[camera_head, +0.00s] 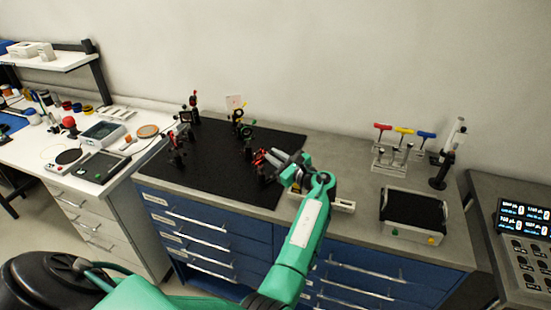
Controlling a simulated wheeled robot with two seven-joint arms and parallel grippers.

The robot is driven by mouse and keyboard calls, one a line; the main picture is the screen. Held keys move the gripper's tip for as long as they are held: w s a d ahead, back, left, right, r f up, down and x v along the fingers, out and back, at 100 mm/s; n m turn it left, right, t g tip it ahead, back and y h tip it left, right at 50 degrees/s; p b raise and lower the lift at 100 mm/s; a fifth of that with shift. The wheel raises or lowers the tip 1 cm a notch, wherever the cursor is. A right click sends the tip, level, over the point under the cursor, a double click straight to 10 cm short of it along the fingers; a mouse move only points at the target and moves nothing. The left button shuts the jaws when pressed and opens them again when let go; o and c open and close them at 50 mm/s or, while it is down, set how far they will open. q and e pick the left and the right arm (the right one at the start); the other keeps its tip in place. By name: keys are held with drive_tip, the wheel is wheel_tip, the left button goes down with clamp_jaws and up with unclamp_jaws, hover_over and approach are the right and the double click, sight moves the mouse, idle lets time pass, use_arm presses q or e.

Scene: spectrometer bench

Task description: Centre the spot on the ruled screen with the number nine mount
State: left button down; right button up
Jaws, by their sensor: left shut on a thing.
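A small pale upright card (235,102), which looks like the ruled screen, stands at the back of the black breadboard (205,165). I cannot make out a spot or rulings on it at this size. Several small dark mounts on posts stand on the breadboard, one with red parts (176,150) at its left. I cannot read any numbers on them. My left gripper (268,159) reaches over the breadboard's right part and is shut on a red and black mount (260,157). The fingers hide part of that mount. My right gripper is not in view.
Red, yellow and blue T-handled tools (403,132) stand in a rack at the back right. A dark-topped box (413,210) sits at the bench's right, below a post stand (445,160). A display console (523,220) is at far right. A cluttered white bench (60,170) is at left.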

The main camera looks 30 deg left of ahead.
use_arm(q)
drive_tip(key=n+b, duration=1.1)
drive_tip(key=b, duration=0.2)
drive_tip(key=shift+n, duration=0.3)
idle(0.3)
drive_tip(key=c, duration=1.4)
unclamp_jaws()
drive_tip(key=shift+a, duration=0.1)
drive_tip(key=shift+o, duration=0.2)
